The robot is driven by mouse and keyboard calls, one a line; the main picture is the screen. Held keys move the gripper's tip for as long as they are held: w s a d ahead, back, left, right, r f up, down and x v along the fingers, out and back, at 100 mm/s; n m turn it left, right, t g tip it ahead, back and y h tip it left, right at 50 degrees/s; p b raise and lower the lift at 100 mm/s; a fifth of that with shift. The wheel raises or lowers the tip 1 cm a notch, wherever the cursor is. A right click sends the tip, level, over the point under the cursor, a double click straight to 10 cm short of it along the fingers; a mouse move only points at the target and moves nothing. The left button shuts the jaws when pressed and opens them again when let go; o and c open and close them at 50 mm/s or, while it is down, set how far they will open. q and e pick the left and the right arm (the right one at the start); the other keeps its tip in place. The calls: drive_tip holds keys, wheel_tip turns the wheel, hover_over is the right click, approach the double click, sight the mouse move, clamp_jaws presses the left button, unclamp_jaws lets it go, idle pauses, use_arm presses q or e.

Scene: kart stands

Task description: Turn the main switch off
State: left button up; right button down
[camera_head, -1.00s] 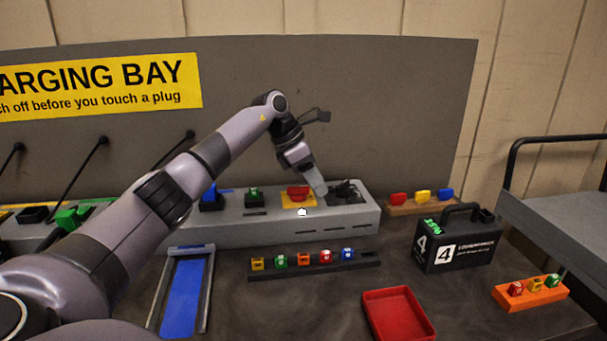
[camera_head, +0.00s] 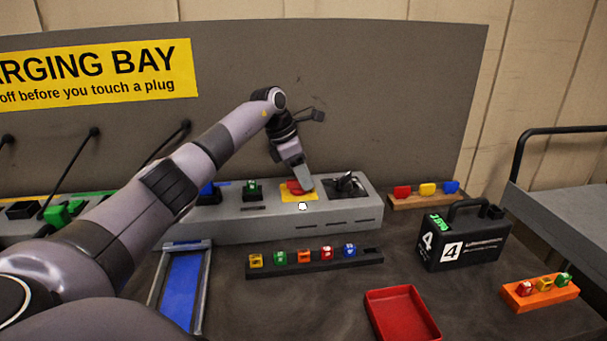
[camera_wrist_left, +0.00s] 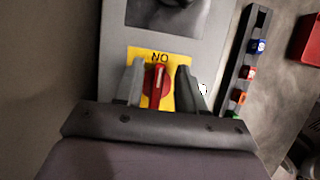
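The main switch is a red rotary knob (camera_head: 293,187) on a yellow plate (camera_head: 286,197), set on top of the grey charger box. In the left wrist view the red knob (camera_wrist_left: 157,86) points along the fingers, and the yellow plate (camera_wrist_left: 170,54) reads "ON", upside down in this view. My left gripper (camera_head: 304,186) is at the knob, tilted down, and partly hides it in the head view. In the wrist view its fingers (camera_wrist_left: 160,82) are apart, one on each side of the knob, with a narrow yellow gap at the right finger. My right gripper is not in view.
On the grey box (camera_head: 330,231), a green plug (camera_head: 252,187) stands left of the switch and a dark recess (camera_head: 346,187) lies right. In front are a rack of small coloured blocks (camera_head: 325,262), a red tray (camera_head: 403,315) and a black battery case (camera_head: 462,240).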

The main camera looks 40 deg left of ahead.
use_arm(q)
clamp_jaws()
drive_tip(key=n+p, duration=0.1)
drive_tip(key=n, duration=0.1)
drive_tip(key=n+y+p, duration=0.1)
drive_tip(key=p, duration=0.1)
drive_tip(key=shift+a+r+n+t, duration=0.1)
drive_tip(key=shift+a+n+t, duration=0.1)
drive_tip(key=shift+n+t, duration=0.15)
drive_tip(key=n+p, duration=0.1)
drive_tip(key=n+y, duration=0.1)
drive_tip(key=n, duration=0.1)
drive_tip(key=n+y+p, duration=0.1)
drive_tip(key=shift+w+a+n+p, duration=0.15)
drive_tip(key=shift+a+n+p, duration=0.1)
drive_tip(key=shift+n+p, duration=0.1)
drive_tip(key=n+y, duration=0.1)
drive_tip(key=n, duration=0.2)
drive_tip(key=shift+a+n, duration=0.15)
drive_tip(key=shift+n, duration=0.15)
drive_tip(key=n, duration=0.2)
drive_tip(key=n+g+y, duration=0.1)
drive_tip(key=n, duration=0.1)
drive_tip(key=n+y, duration=0.1)
drive_tip(key=shift+s+a+n, duration=0.2)
drive_tip(key=shift+a+n, duration=0.1)
drive_tip(key=shift+n, duration=0.1)
drive_tip(key=shift+g, duration=0.25)
